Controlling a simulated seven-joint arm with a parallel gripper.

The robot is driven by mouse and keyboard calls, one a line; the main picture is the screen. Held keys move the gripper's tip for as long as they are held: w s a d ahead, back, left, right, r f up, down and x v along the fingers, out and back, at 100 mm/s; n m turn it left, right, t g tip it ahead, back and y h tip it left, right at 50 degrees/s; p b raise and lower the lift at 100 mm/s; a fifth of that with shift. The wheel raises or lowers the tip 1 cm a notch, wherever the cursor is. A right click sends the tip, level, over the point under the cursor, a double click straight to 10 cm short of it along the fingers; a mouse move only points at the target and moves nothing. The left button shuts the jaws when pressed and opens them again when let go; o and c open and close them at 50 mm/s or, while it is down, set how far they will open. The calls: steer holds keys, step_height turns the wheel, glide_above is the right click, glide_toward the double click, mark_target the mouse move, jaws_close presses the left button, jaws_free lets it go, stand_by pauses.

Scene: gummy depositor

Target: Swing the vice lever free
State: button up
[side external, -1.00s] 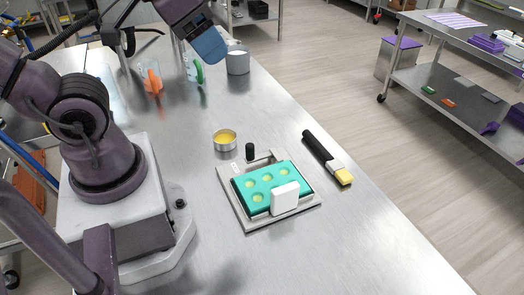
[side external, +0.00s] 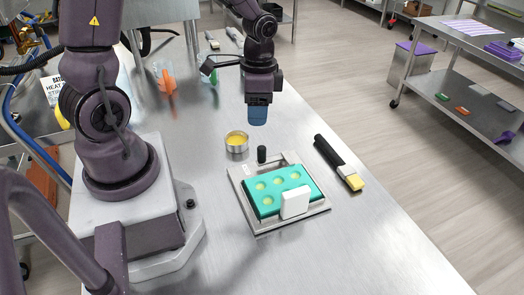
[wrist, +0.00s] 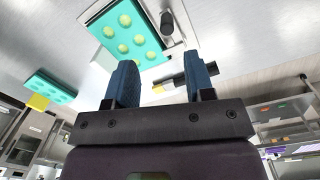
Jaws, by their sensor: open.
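The vice is a flat metal plate (side external: 250,222) on the table, holding a teal mould (side external: 268,204) with several round pale-yellow cavities. A white block (side external: 295,202) stands at its near side. The upright black lever knob (side external: 262,154) is at the vice's far left corner; in the wrist view, the knob (wrist: 167,22) shows beside the mould (wrist: 128,38). My gripper (side external: 257,117) points down with blue fingers, above and behind the knob, not touching it. In the wrist view my gripper (wrist: 161,78) is open, with nothing between its fingers.
A metal cup of yellow liquid (side external: 237,142) stands just left of the knob. A brush with a black handle (side external: 327,150) and yellow bristles lies right of the vice. Orange (side external: 167,80) and green items stand at the back. The table in front of the vice is clear.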

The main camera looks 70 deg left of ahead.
mark_target(262, 147)
steer(key=shift+m+t, duration=0.3)
steer(key=shift+m, duration=0.5)
steer(key=f, duration=0.8)
steer(key=w+f, duration=0.1)
steer(key=f, duration=0.3)
steer(key=shift+w+f, duration=0.1)
steer(key=shift+f, duration=0.25)
jaws_close()
